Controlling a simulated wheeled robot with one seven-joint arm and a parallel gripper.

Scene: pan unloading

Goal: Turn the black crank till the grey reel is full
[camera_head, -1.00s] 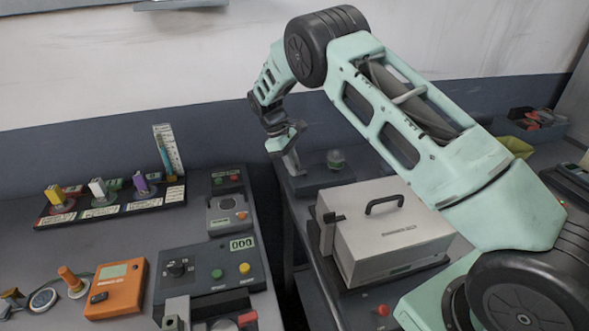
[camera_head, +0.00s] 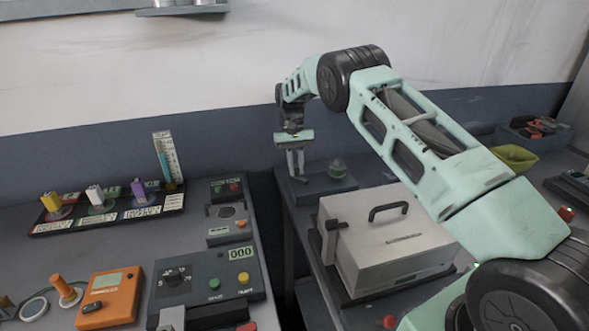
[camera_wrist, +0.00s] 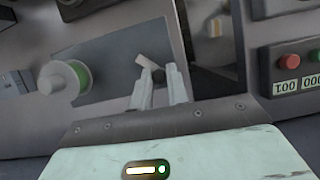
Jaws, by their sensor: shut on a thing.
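My gripper (camera_head: 297,174) points down at the left end of a small dark winding device (camera_head: 328,190) on the right-hand bench. In the wrist view its two pale fingers (camera_wrist: 160,80) are closed around a crank handle (camera_wrist: 149,65), which looks greyish there. The crank's arm is mostly hidden by the fingers. The reel (camera_head: 337,170) stands to the right of the gripper in the head view. In the wrist view the reel (camera_wrist: 60,84) shows a pale flange and a green winding. How full it is I cannot tell.
A large pale box (camera_head: 385,240) with a black handle stands close in front of the device. A gap separates this bench from the left one, which bears a panel with a counter (camera_head: 241,253) and an orange meter (camera_head: 109,298). A yellow-green bin (camera_head: 516,157) lies at right.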

